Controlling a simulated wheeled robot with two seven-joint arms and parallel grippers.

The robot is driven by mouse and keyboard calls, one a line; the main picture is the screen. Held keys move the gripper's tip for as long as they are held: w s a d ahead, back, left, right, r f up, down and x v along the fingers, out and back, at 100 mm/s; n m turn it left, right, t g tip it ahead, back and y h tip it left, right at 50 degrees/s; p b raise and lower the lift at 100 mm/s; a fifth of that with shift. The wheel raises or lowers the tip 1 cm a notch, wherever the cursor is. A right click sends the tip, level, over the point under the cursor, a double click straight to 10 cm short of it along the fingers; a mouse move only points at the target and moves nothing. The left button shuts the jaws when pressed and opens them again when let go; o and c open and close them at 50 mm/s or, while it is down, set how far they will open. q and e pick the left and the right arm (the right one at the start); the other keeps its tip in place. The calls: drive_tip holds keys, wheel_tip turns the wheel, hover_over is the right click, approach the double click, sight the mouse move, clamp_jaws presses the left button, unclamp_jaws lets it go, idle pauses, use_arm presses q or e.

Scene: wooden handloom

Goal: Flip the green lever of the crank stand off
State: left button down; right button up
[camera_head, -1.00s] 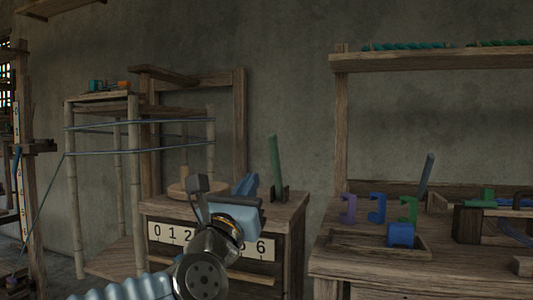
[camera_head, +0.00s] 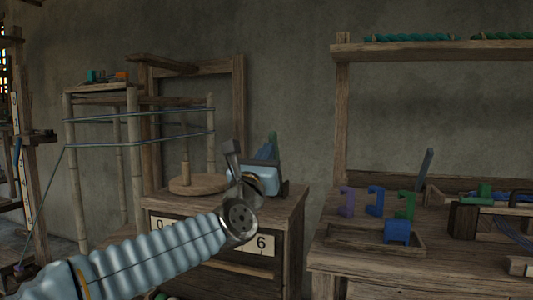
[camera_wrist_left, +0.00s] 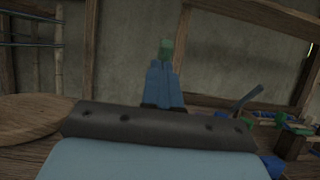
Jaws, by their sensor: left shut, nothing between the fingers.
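The crank stand (camera_head: 295,205) is a wooden cabinet with a number strip (camera_head: 262,243) on its front and a round wooden disc (camera_head: 198,184) with a peg on top. The green lever (camera_head: 273,140) stands at the right of its top. Its upper end shows behind my left gripper (camera_head: 264,152); its lower part is hidden. In the left wrist view, the shut blue fingers (camera_wrist_left: 162,78) point at the lever, whose green top (camera_wrist_left: 167,48) shows just above the fingertips. I cannot tell whether they touch. My right gripper is not in view.
A bench (camera_head: 400,270) on the right holds a tray (camera_head: 345,240) with purple, blue and green hooks and a blue block (camera_head: 397,232). A bamboo frame with blue threads (camera_head: 135,115) stands at the left. A shelf (camera_head: 440,52) hangs above the bench.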

sight(270, 138)
use_arm(q)
drive_tip(key=w+r+g+p, duration=0.1)
drive_tip(key=p, duration=0.3)
drive_tip(key=w+d+r+g+y+p, duration=0.1)
drive_tip(key=w+r+g+p, duration=0.1)
drive_tip(key=p, duration=0.3)
drive_tip(key=shift+r, duration=0.15)
drive_tip(key=f+p+x, duration=0.1)
drive_tip(key=x, duration=0.7)
drive_tip(key=shift+w, duration=0.25)
